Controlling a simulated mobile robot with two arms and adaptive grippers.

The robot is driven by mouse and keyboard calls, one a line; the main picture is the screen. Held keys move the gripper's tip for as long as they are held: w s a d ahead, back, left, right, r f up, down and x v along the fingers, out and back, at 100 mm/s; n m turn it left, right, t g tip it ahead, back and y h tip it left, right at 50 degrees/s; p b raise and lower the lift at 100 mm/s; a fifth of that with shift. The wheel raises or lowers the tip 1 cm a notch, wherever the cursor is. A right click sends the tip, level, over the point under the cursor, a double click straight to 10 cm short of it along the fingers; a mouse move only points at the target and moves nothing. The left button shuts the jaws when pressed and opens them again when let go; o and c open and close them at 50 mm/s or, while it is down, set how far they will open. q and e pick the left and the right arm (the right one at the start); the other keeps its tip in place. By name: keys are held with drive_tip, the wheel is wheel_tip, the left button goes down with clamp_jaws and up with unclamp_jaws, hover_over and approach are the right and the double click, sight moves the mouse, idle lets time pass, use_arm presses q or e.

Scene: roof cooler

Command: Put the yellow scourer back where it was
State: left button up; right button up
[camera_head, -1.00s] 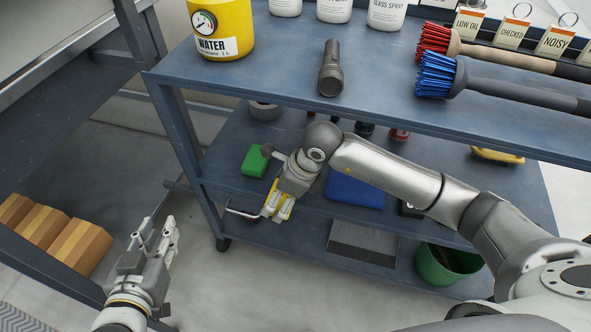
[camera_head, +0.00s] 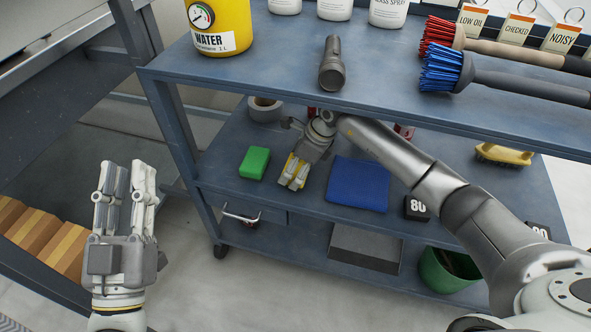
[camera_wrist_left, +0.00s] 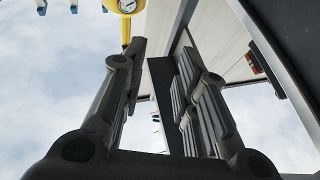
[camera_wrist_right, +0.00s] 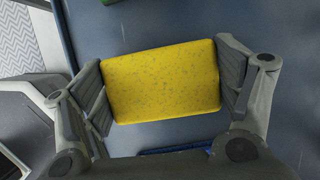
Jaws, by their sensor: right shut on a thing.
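The yellow scourer (camera_wrist_right: 160,80) fills the middle of the right wrist view, between both fingers of my right gripper (camera_wrist_right: 162,85). The fingers press on its two short ends. In the head view my right gripper (camera_head: 292,180) is over the cart's middle shelf, between the green scourer and the blue cloth. Only slivers of the yellow scourer show there. Whether it touches the shelf cannot be told. My left gripper (camera_head: 128,180) is in front of the cart at the left, fingers pointing up with a gap between them and nothing held.
On the middle shelf (camera_head: 225,180) are a green scourer (camera_head: 255,162), a blue cloth (camera_head: 357,185), a tape roll (camera_head: 265,109) and a yellow brush (camera_head: 503,155). The top shelf (camera_head: 270,65) hangs above, with a flashlight (camera_head: 332,65) and blue brush (camera_head: 440,68). A green bucket (camera_head: 447,272) stands below.

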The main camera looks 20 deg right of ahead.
use_arm(q)
drive_tip(key=shift+s+r+t, duration=0.3)
drive_tip(key=shift+r, duration=0.15)
use_arm(e)
drive_tip(key=shift+f, duration=0.25)
drive_tip(key=shift+f, duration=0.1)
drive_tip(key=o, duration=0.9)
drive_tip(key=shift+c, duration=0.2)
use_arm(q)
drive_tip(key=shift+s+r, duration=0.1)
drive_tip(key=shift+r, duration=0.1)
